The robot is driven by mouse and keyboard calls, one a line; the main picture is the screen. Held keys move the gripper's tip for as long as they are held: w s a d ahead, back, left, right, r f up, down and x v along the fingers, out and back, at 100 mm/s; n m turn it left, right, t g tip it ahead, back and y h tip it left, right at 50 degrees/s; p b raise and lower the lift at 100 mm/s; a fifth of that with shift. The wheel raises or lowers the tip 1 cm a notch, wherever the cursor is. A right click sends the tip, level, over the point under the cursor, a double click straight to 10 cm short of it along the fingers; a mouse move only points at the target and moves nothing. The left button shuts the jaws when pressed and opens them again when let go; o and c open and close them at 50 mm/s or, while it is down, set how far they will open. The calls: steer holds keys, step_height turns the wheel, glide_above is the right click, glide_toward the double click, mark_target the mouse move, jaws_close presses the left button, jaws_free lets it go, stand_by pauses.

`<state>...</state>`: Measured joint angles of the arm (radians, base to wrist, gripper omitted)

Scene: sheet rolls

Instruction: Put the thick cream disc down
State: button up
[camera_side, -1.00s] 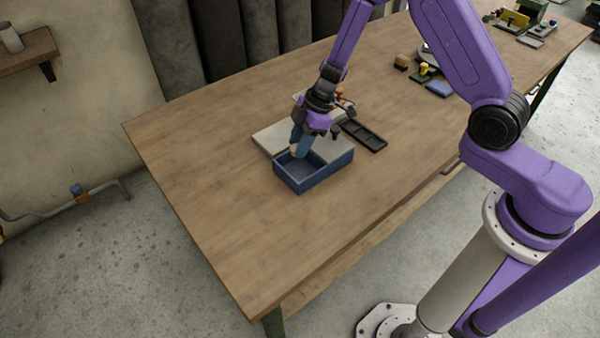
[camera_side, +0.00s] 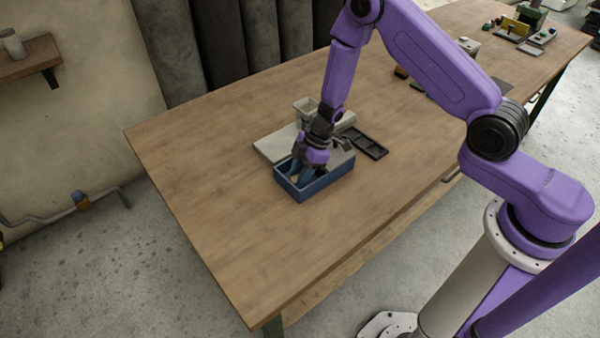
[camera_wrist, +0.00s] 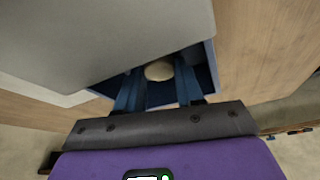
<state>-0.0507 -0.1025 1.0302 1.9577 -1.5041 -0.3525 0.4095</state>
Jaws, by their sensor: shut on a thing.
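The thick cream disc (camera_wrist: 159,71) shows between the two blue fingers of my gripper (camera_wrist: 158,82) in the wrist view. The gripper is shut on it. In the side view my gripper (camera_side: 301,176) reaches down inside the open blue box (camera_side: 322,187), toward its left part. Only a small pale bit of the disc shows there, and I cannot tell whether it touches the box floor. The blue box walls and fingers hide the rest.
A pale grey slab (camera_side: 268,148) lies right behind the box. A black compartment tray (camera_side: 368,145) lies to its right, and a small pale container (camera_side: 303,106) stands behind my gripper. The wooden table (camera_side: 215,185) is clear at left and front.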

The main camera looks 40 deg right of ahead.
steer(key=shift+f, duration=0.15)
steer(key=o, duration=0.8)
step_height(320, 180, up, 21)
steer(key=d+m+t+h, duration=0.1)
steer(key=d+t+h, duration=0.1)
steer(key=t, duration=0.3)
steer(key=s+d+r+g, duration=0.2)
steer(key=s, duration=0.8)
steer(key=s+d+r+g+h, duration=0.1)
steer(key=s+r+g, duration=0.1)
steer(key=s, duration=0.9)
steer(key=s+d+r+m+g+h, duration=0.1)
steer(key=s+d+r+g, duration=0.1)
steer(key=s, duration=0.9)
steer(key=shift+d, duration=0.35)
